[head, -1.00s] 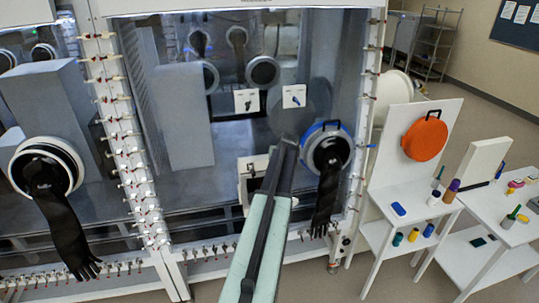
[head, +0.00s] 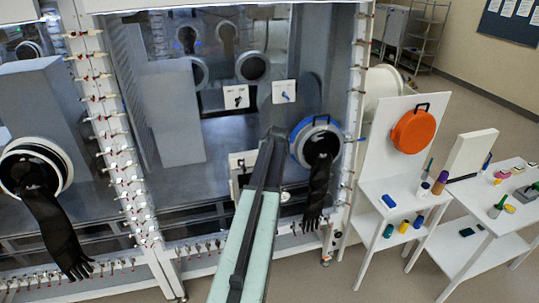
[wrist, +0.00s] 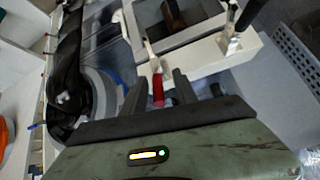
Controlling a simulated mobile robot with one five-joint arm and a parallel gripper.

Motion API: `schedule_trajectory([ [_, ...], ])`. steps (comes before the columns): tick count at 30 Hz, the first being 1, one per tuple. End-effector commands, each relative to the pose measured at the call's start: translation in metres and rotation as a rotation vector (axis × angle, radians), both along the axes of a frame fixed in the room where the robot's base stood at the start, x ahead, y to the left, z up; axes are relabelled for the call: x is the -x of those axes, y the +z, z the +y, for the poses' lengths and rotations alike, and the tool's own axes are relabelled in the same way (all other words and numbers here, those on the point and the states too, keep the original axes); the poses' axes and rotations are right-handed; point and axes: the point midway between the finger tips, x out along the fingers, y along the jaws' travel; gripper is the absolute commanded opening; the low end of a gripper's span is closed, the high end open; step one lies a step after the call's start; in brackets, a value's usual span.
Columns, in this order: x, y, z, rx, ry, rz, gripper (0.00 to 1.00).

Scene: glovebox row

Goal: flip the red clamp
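In the wrist view, the red clamp handle (wrist: 158,90) is on the end of a metal lever running down from a pale frame (wrist: 205,52). My gripper (wrist: 160,92) is open. Its dark fingers point toward the frame, and the red handle shows between them; I cannot tell whether they touch it. In the head view, my gripper (head: 276,134) is in front of the glovebox, beside a blue-ringed glove port (head: 298,146). The clamp is not clear there, as my arm covers part of the small white frame (head: 237,162).
A black-handled clamp (wrist: 240,20) stands at the frame's upper right. A black glove (head: 316,190) hangs right of my arm; another glove (head: 55,230) hangs at the left. A white stand (head: 392,187) with small items and an orange disc (head: 413,131) is at the right.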

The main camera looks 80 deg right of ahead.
Motion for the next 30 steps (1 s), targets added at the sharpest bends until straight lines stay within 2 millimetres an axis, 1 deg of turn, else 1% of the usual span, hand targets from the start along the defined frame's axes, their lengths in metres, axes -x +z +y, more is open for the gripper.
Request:
schedule_trajectory([
  [2,-0.002,0.011,0.007,0.000,0.001,-0.002,0.35],
  [5,0.004,0.007,0.030,-0.001,0.000,-0.003,0.35],
  [9,0.016,0.007,0.067,0.000,0.000,-0.001,0.35],
  [12,0.022,0.007,0.090,0.000,0.000,-0.001,0.35],
  [15,0.028,0.007,0.107,0.001,0.000,-0.002,0.35],
  [18,0.032,0.007,0.117,0.001,0.000,-0.002,0.35],
  [20,0.033,0.007,0.120,0.001,0.000,-0.002,0.35],
  [28,0.034,0.007,0.121,0.001,0.000,-0.002,0.35],
  [29,0.034,0.007,0.121,0.001,0.000,-0.002,0.30],
  [30,0.032,0.006,0.122,0.000,0.003,-0.002,0.19],
])
